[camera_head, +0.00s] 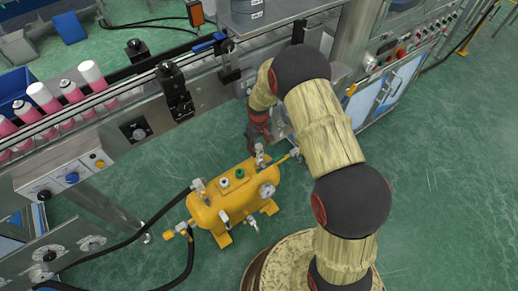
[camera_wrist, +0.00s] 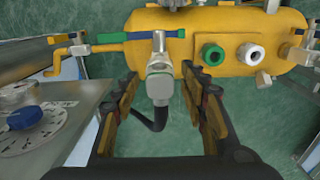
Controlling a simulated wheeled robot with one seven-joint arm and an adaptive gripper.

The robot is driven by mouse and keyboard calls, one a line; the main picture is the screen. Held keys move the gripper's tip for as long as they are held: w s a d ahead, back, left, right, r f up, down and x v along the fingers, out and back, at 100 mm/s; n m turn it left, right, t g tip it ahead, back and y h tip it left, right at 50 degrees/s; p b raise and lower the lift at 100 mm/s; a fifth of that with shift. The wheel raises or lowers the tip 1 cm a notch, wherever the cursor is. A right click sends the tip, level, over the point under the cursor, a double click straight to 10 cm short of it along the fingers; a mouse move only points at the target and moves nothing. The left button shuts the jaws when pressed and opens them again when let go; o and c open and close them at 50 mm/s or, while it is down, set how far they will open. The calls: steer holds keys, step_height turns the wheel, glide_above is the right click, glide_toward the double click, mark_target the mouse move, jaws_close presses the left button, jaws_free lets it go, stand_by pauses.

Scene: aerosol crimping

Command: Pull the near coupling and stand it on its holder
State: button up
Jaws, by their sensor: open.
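The yellow tank (camera_head: 235,200) stands on the floor; its body also spans the top of the wrist view (camera_wrist: 225,22). A silver coupling (camera_wrist: 159,78) with a black hose below it sits at the tank's near side in the wrist view. In the head view my gripper (camera_head: 258,132) is low by the tank's far end. A green port (camera_wrist: 212,54) and a white port (camera_wrist: 248,54) show on the tank. I cannot make out which part is the holder.
Black hoses (camera_head: 130,238) run from the tank's left end. A conveyor with pink-and-white cans (camera_head: 92,75) stands behind. A machine panel with a blue knob (camera_wrist: 27,115) is close on the left in the wrist view. Green floor (camera_head: 430,220) is clear at right.

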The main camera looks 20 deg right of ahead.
mark_target(259, 146)
steer(key=shift+c, duration=0.7)
jaws_close()
stand_by(0.6)
steer(key=shift+r, duration=0.1)
steer(key=shift+r+p, duration=2.3)
steer(key=shift+r, duration=0.65)
